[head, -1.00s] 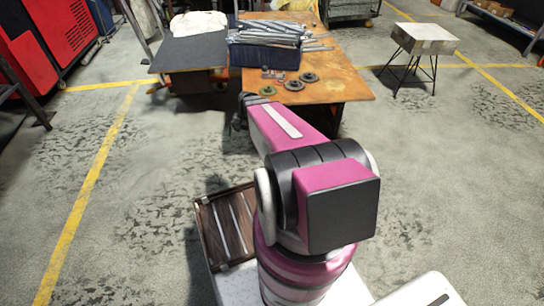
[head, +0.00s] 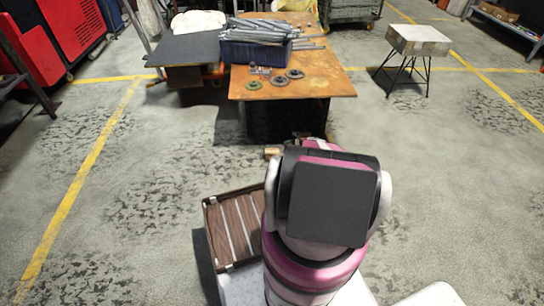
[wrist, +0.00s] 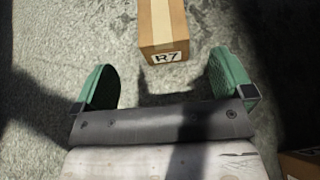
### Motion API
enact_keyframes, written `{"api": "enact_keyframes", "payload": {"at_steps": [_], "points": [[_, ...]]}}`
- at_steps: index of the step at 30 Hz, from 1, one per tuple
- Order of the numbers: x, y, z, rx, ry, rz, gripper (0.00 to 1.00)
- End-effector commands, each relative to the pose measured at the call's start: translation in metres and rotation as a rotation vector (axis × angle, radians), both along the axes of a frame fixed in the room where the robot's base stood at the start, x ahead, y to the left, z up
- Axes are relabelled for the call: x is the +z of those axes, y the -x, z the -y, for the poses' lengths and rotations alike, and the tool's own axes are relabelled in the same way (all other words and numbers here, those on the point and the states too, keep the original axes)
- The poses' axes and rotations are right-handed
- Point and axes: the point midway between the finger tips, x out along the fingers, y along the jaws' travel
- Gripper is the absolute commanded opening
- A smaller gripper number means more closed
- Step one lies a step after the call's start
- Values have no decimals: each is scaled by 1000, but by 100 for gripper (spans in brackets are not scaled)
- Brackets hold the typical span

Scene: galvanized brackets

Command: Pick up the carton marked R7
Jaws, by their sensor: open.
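The carton marked R7 (wrist: 163,28) is a brown cardboard box with a pale tape strip and a black "R7" label on its near face. It stands on the grey concrete floor at the top centre of the wrist view, its far end cut off by the frame. My gripper (wrist: 162,80) is open and empty, its green-padded fingers spread wide. The carton lies ahead of the gap between the fingers, apart from both.
A second cardboard box (wrist: 301,163) is partly visible at the wrist view's lower right. The rusty-topped table (head: 325,85), holding a blue bin (head: 255,54) of metal bars, stands beyond my arm. A stool (head: 418,41) is farther right. Open floor lies on both sides.

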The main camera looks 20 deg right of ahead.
Motion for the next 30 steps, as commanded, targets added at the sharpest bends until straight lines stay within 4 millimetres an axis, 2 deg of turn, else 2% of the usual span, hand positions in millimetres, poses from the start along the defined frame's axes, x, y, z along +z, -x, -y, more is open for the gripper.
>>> {"api": "enact_keyframes", "payload": {"at_steps": [7,16,24,30], "points": [[-14,-12,-33,3,1,1,99],[-20,-20,-52,3,4,1,99],[-31,-34,-83,4,4,1,99],[-33,-35,-87,3,4,2,99]]}}
